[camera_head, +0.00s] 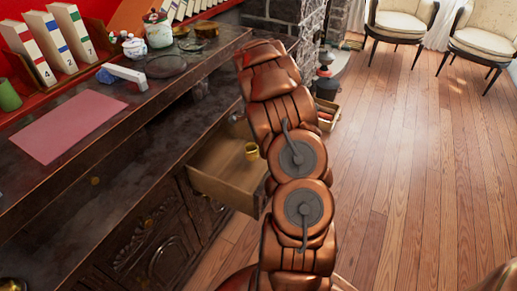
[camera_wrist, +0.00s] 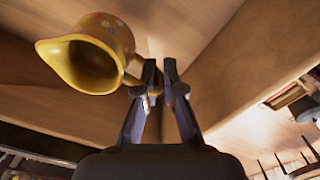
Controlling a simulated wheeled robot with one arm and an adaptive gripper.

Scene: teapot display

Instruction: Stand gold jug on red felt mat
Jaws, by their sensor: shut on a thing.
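The gold jug (camera_wrist: 95,50) shows large in the wrist view, its open mouth toward the lower left of the picture. My gripper (camera_wrist: 160,66) has its fingertips at the jug's handle and is shut on it. In the head view the small gold jug (camera_head: 251,151) shows over the open drawer, just left of my arm. My gripper is hidden there behind my arm. The red felt mat (camera_head: 68,123) looks dull pink and lies flat and bare on the dark cabinet top at the left.
The wooden drawer (camera_head: 222,174) is pulled out, its walls close around the jug. On the cabinet top stand a white bar-like object (camera_head: 126,77), a dark round plate (camera_head: 166,66), a patterned pot (camera_head: 158,30) and numbered books (camera_head: 32,55). Open floor lies right.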

